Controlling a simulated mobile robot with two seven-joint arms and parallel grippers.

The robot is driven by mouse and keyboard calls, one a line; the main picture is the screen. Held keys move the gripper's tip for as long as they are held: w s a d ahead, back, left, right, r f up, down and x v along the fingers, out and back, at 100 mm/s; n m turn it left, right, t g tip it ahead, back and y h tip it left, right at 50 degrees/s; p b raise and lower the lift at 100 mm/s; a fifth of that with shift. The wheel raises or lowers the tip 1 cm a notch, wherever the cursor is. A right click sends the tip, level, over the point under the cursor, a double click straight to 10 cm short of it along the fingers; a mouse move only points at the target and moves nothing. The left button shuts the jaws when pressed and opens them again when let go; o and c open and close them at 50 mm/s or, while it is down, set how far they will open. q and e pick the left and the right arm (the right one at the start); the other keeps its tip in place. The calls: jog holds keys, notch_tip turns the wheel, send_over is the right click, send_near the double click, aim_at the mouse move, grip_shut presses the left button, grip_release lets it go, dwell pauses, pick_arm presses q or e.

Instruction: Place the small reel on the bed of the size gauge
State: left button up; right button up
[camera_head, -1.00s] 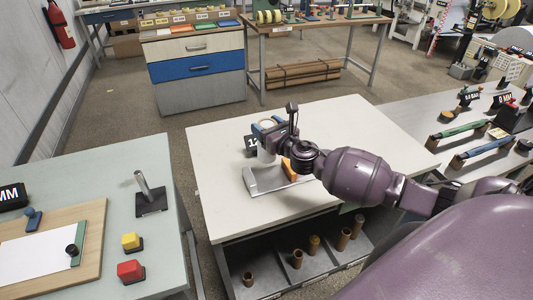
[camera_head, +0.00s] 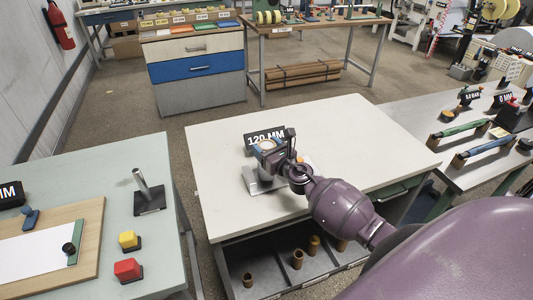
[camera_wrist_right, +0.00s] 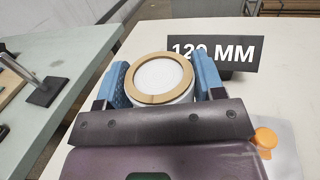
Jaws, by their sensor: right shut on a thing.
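The small reel, a white roll with a tan ring on its face, shows in the right wrist view (camera_wrist_right: 160,77). My right gripper (camera_head: 266,147) is shut on it, with a blue finger pad on either side. The size gauge is a grey metal piece (camera_head: 252,182) on the white table, partly hidden under my gripper. Its plate and orange knob (camera_wrist_right: 265,138) show at the lower right of the wrist view. The reel is above or beside the gauge's bed; I cannot tell whether they touch. My left gripper is not in view.
A black "120 MM" sign (camera_head: 265,138) stands just behind the gripper. The white table (camera_head: 220,150) has free room around the gauge. Several brown cores stand on the shelf (camera_head: 275,282) below. A green-topped table (camera_head: 110,165) is at the left.

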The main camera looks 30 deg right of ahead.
jog(key=shift+f, duration=0.6)
jog(key=shift+f+b, duration=0.2)
jog(key=shift+b, duration=0.2)
jog(key=o, duration=1.2)
jog(key=shift+r, duration=0.1)
